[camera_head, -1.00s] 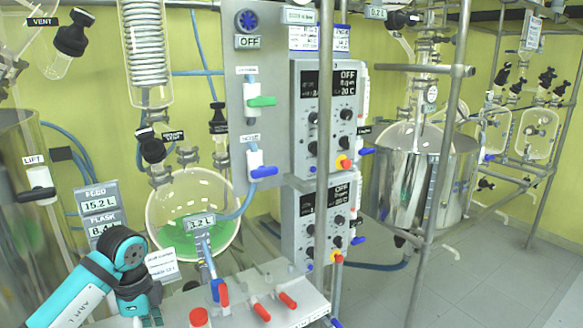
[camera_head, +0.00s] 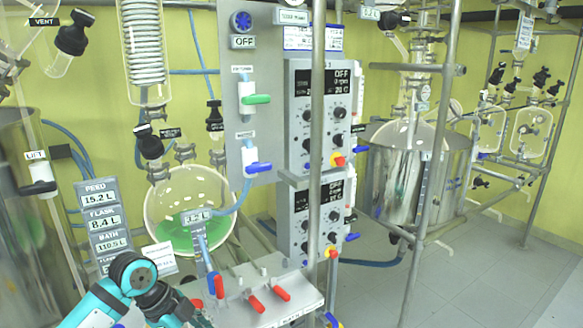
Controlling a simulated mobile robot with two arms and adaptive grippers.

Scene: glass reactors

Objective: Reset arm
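My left arm (camera_head: 133,274) comes in at the lower left, teal with dark joints. It is bent, and its wrist part (camera_head: 165,303) points down to the right at the bottom edge, in front of the bench with red-handled valves. The fingers of my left gripper cannot be made out; they lie beyond the botted edge or behind the wrist. My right arm and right gripper are not in view. I see nothing held.
A round glass flask (camera_head: 190,205) with green liquid stands behind my arm. A grey control panel (camera_head: 318,120) with knobs and valves is at the centre. Red valve handles (camera_head: 256,303) stick up close to my wrist. A steel vessel (camera_head: 400,185) and open floor (camera_head: 480,275) are at right.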

